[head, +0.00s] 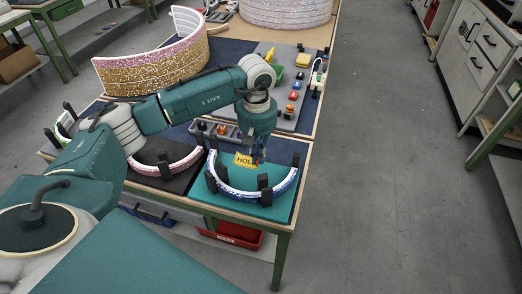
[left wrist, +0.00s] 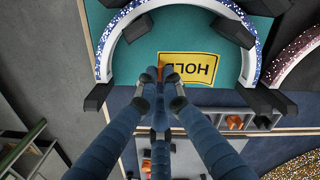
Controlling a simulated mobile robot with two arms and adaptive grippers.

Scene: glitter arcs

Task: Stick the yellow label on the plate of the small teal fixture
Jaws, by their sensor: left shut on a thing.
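The yellow label (head: 245,160) with dark lettering is at the far part of the small teal fixture, inside its white and blue arc (head: 285,186). The fixture's teal plate (head: 262,211) has dark posts around the arc. In the left wrist view the label (left wrist: 200,70) lies flat-looking over the teal plate (left wrist: 145,50). My left gripper (head: 257,161) is shut at the label's edge, by a small orange piece; its fingertips also show in the left wrist view (left wrist: 160,76). The fingers hide part of that edge. I cannot tell whether the label touches the plate. My right gripper is not in view.
A dark fixture with a pink arc (head: 165,168) stands left of the teal one. A grey tray (head: 216,129) with small parts lies behind. A grey board (head: 285,116) with coloured items and a tall glitter arc (head: 150,67) stand farther back. The floor at right is clear.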

